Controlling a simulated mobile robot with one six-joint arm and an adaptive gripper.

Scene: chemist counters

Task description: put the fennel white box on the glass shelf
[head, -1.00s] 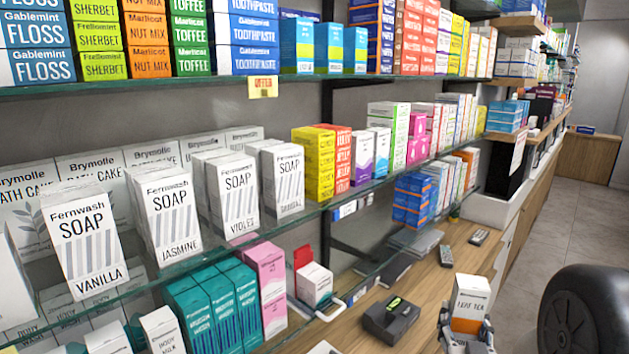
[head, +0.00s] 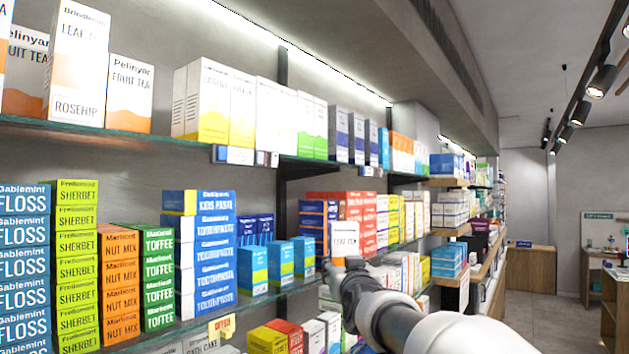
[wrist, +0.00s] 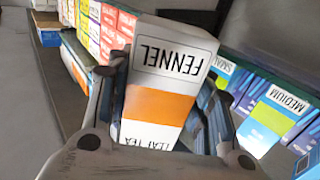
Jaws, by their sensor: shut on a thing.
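The fennel box (head: 345,238) is white with an orange band and is held up in front of the shelves in the head view. In the wrist view the fennel box (wrist: 172,62) reads FENNEL and LEAF TEA upside down. My gripper (head: 344,262) is shut on its lower part, with one finger on each side in the wrist view (wrist: 163,95). The upper glass shelf (head: 150,138) bears tea boxes at the left, including a rosehip leaf tea box (head: 76,65). The lower glass shelf (head: 185,332) runs below it.
Toothpaste boxes (head: 213,250) and small blue boxes (head: 253,270) crowd the lower shelf. Blue MEDIUM boxes (wrist: 275,115) stand at the right in the wrist view. A bare stretch shows on the upper shelf between the fruit tea box (head: 131,94) and the white-and-yellow boxes (head: 207,100).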

